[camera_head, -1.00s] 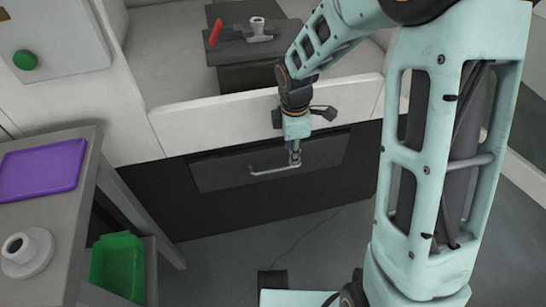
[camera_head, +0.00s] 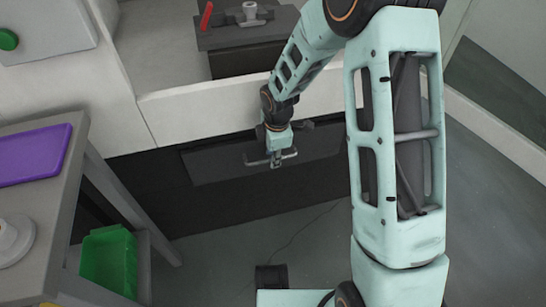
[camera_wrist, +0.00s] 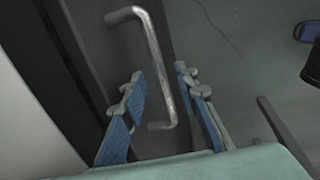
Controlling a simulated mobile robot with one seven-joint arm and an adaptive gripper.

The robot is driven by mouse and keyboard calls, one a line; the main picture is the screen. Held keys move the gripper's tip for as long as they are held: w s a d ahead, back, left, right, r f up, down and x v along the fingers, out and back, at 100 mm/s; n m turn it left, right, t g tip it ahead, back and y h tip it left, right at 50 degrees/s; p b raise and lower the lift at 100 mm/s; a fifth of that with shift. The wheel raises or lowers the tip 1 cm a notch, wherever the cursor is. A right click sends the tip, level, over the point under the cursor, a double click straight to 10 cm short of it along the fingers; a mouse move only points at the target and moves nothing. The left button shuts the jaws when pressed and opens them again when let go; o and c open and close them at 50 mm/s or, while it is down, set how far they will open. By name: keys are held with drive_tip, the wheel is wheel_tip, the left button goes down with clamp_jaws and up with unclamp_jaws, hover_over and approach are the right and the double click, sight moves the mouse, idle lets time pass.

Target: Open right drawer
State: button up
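The dark drawer front (camera_head: 215,165) sits in the black base below the white rim of the tank and looks closed. Its pale bar handle (camera_head: 290,154) runs across the front. My gripper (camera_head: 275,162) is at the handle, near its middle, pointing down. In the wrist view the metal handle (camera_wrist: 154,50) passes between the two blue-padded fingers of my gripper (camera_wrist: 162,95). The fingers are apart on either side of the bar, with visible gaps. Contact with the bar cannot be made out.
A grey table (camera_head: 60,205) at left holds a purple tray (camera_head: 35,155). A green bin (camera_head: 108,262) sits on its lower shelf. The white tank rim (camera_head: 190,112) is just above the drawer. The floor in front of the drawer is mostly clear, with a thin cable.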

drive_tip(key=shift+c, duration=0.2)
clamp_jaws()
drive_tip(key=shift+s, duration=0.1)
